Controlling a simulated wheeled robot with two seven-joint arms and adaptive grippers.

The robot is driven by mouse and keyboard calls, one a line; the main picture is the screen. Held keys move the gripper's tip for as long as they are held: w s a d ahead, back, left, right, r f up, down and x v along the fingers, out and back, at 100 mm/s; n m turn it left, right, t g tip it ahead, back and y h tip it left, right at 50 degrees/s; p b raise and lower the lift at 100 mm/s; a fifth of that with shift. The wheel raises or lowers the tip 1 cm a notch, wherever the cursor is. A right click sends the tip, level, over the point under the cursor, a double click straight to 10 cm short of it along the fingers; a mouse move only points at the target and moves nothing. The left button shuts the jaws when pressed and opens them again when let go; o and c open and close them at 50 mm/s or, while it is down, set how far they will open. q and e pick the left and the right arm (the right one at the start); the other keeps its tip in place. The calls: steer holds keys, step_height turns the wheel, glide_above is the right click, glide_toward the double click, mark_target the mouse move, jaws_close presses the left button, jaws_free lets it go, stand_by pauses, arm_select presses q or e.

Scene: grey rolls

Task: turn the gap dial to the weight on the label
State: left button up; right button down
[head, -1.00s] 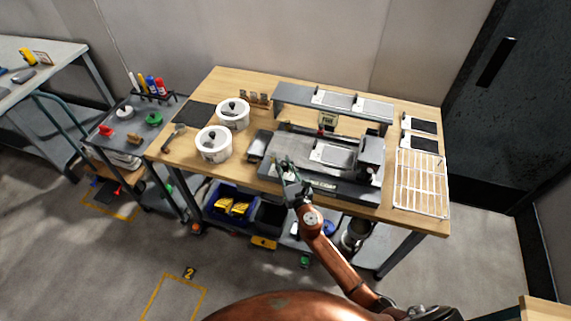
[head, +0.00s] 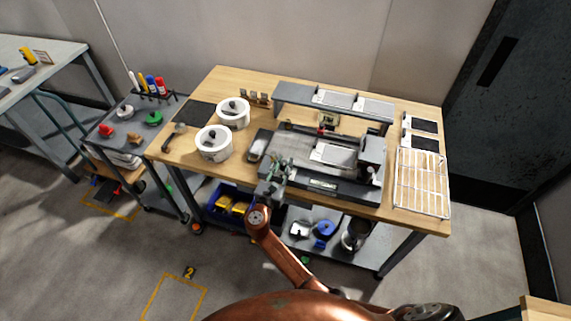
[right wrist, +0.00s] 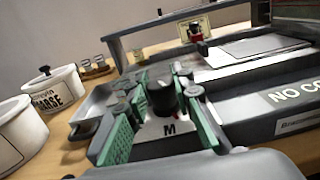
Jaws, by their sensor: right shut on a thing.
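The gap dial is a black knob (right wrist: 161,95) on the machine's grey front left corner, with a letter M on the pale plate before it. My right gripper (head: 278,170) is at this corner in the head view. In the right wrist view its green-padded fingers (right wrist: 160,108) are shut on the dial, one on each side. A small label card (right wrist: 193,28) stands behind the machine; it also shows in the head view (head: 328,119), too small to read. The machine (head: 290,152) is a long grey bench unit with a flat pale plate. My left gripper is not in view.
Two white lidded pots (head: 214,144) stand left of the machine; one reads "coarse" or similar in the wrist view. A grey shelf (head: 300,100) spans the back. A wire rack (head: 421,183) lies at the right. A small tray (right wrist: 93,108) sits beside the dial.

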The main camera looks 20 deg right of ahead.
steer(key=m+g+h+b, duration=0.2)
steer(key=m+g+h, duration=0.1)
steer(key=shift+f+g+h, duration=0.1)
steer(key=shift+g+h, duration=0.2)
steer(key=shift+d+m+g+h+b, duration=0.1)
steer(key=shift+m+g+h+b, duration=0.2)
steer(key=shift+m+g+h, duration=0.15)
steer(key=c, duration=1.7)
jaws_free()
steer(key=shift+d, duration=0.1)
steer(key=shift+o, duration=0.2)
